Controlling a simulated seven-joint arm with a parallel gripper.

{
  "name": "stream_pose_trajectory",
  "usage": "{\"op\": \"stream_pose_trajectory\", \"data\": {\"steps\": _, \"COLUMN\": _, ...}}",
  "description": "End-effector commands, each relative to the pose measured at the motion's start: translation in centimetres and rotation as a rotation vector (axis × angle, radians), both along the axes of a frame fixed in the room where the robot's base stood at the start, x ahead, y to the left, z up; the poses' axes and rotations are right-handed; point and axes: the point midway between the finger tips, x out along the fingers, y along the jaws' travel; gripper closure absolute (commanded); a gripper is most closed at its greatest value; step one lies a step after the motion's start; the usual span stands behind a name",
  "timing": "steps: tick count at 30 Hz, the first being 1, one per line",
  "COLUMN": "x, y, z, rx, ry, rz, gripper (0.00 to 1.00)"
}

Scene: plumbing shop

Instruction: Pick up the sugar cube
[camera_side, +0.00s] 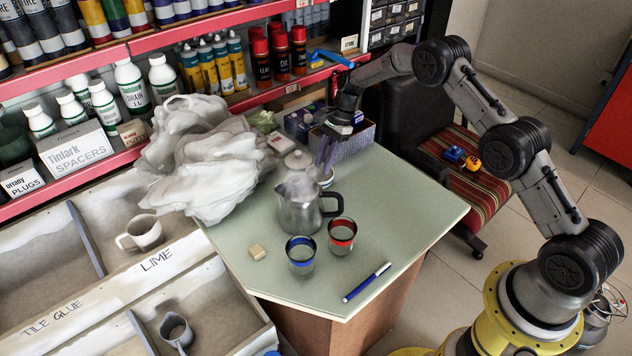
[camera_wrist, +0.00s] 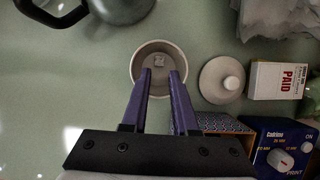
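A small pale sugar cube (camera_wrist: 159,61) lies inside a round white bowl (camera_wrist: 136,62), near its middle, in the wrist view. My gripper (camera_wrist: 161,72) is open, with its two purple fingers apart and nothing between them. The fingertips overlap the near part of the bowl in the wrist view, just short of the cube. In the side view my gripper (camera_side: 324,160) points down over the bowl (camera_side: 325,182), which is partly hidden behind the metal pitcher. The cube cannot be seen there. I cannot tell whether the fingertips are below the rim.
The steaming metal pitcher (camera_side: 298,212) stands close in front of the bowl. A round lid (camera_wrist: 221,80), a PAID box (camera_wrist: 277,80) and a blue device (camera_wrist: 284,147) are nearby. Two glasses, a marker and a beige block (camera_side: 257,252) occupy the table's front. Its right side is clear.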

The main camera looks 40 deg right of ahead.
Motion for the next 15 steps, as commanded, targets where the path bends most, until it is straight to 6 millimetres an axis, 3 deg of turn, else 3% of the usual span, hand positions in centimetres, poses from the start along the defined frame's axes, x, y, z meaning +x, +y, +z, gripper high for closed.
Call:
{"op": "stream_pose_trajectory", "data": {"steps": 7, "x": -0.2, "y": 1.7, "z": -3.2, "rx": 0.001, "ry": 0.002, "rz": 0.002, "gripper": 0.72}}
{"op": "stream_pose_trajectory", "data": {"steps": 15, "x": -0.1, "y": 1.8, "z": -3.5, "rx": 0.0, "ry": 0.0, "rz": 0.001, "gripper": 0.74}}
